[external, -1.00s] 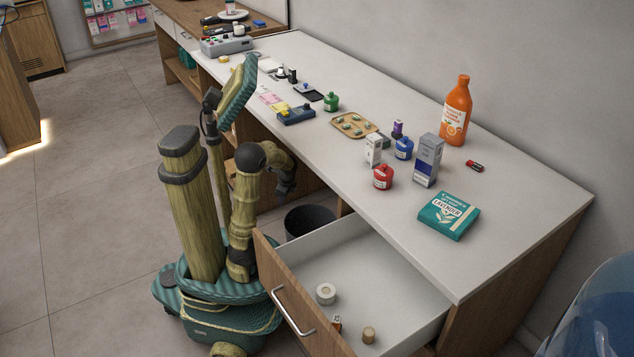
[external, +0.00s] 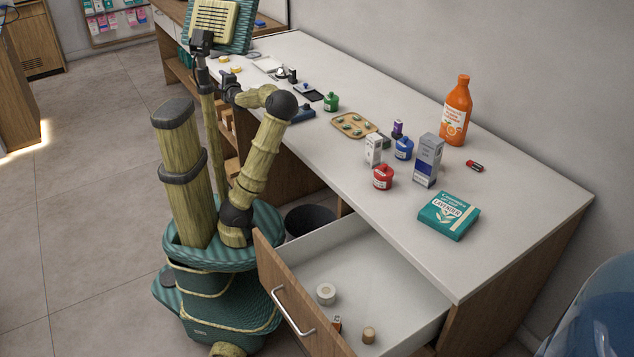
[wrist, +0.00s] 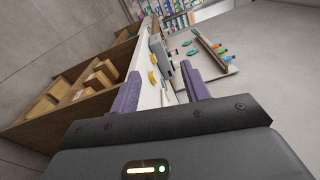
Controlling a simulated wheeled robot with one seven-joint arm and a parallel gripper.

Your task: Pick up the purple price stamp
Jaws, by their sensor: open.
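A small purple item with a dark top (external: 397,128) stands upright on the white counter (external: 520,215); it looks like the purple price stamp, but it is too small to be sure. It is behind the blue bottle and the small white box. My gripper (wrist: 162,88) is open, its two purple-grey fingers apart with nothing held between them. In the external view my wrist is near the counter's front edge, well to the left of the purple item, and the fingers are hard to make out. I cannot make out the purple item in the wrist view.
Around the purple item stand a blue bottle (external: 403,149), a white box (external: 374,149), a red bottle (external: 383,177), a tall grey-blue box (external: 427,160) and a wooden pill tray (external: 353,125). An open drawer (external: 345,270) juts out in front.

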